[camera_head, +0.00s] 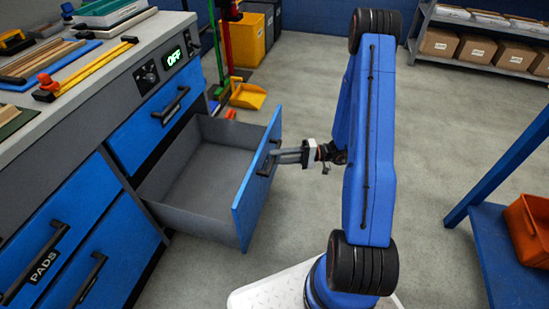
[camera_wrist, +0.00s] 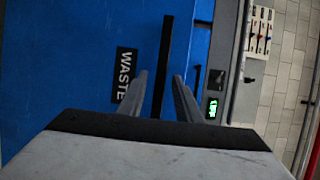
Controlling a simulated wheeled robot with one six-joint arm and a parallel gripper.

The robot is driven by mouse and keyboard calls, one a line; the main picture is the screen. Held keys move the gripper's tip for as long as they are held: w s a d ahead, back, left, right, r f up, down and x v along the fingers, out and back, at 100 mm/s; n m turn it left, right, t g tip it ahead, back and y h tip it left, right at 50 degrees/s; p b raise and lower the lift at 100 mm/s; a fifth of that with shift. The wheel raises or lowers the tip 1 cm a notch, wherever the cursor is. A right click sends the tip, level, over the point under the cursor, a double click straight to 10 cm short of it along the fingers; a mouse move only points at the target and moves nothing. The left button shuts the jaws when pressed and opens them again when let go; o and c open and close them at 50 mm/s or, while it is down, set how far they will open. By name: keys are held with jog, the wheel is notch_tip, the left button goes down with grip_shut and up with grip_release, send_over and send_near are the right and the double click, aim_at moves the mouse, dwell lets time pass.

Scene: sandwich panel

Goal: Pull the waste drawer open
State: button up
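The waste drawer (camera_head: 190,188) stands pulled out from the bench in the head view, and its grey inside looks empty. Its blue front (camera_head: 257,185) carries a dark bar handle (camera_head: 267,165). My gripper (camera_head: 277,156) is at this handle, reaching in from the right. In the wrist view the blue front bears a WASTE label (camera_wrist: 124,75), and the black handle (camera_wrist: 167,45) runs between my two fingers (camera_wrist: 160,80). The fingers are apart, one on each side of the handle, with a visible gap at the left finger.
A closed blue drawer (camera_head: 150,125) is above, and a PADS drawer (camera_head: 60,235) is at left. Tools lie on the bench top (camera_head: 150,40). A yellow dustpan (camera_head: 247,95) is on the floor behind. A blue stand (camera_head: 515,255) with an orange bin (camera_head: 530,230) is at right.

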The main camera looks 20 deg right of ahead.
jog(key=v, duration=1.5)
jog(key=shift+d, duration=0.35)
jog(key=s+a+r+n+g+h, duration=0.2)
jog(key=s+a+r+g+h, duration=0.2)
jog(key=a+r, duration=0.4)
jog(key=s+a+r+n+g+h, duration=0.2)
jog(key=s+a+r+g+h, duration=0.25)
jog(key=r, duration=0.55)
jog(key=s+a+r+t+h, duration=0.2)
jog(key=s+r+t+h, duration=0.2)
jog(key=s+r, duration=0.2)
jog(key=s+a+r+t+h, duration=0.1)
jog(key=s+r+t+h, duration=0.3)
jog(key=s+r, duration=0.3)
jog(key=shift+s+a+r+m+h, duration=0.15)
jog(key=shift+s+a+m+h, duration=0.25)
jog(key=shift+s, duration=0.95)
